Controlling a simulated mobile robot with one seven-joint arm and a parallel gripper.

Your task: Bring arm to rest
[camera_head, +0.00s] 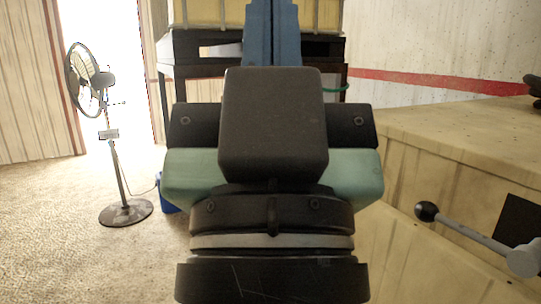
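My gripper (271,20) fills the middle of the head view, seen from behind. Its black and teal body sits above my round black wrist. Two blue fingers point up and away from the camera, side by side with only a thin line between them. The fingers look shut, and no object shows between them. Their tips are at or beyond the top edge of the picture.
A standing fan (126,212) is on the carpet at left, by a bright doorway. A dark rack (185,80) bearing a yellowish crate (205,14) stands behind my gripper. A beige box-like unit (450,140) and a lever with black knob (427,211) are close at right.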

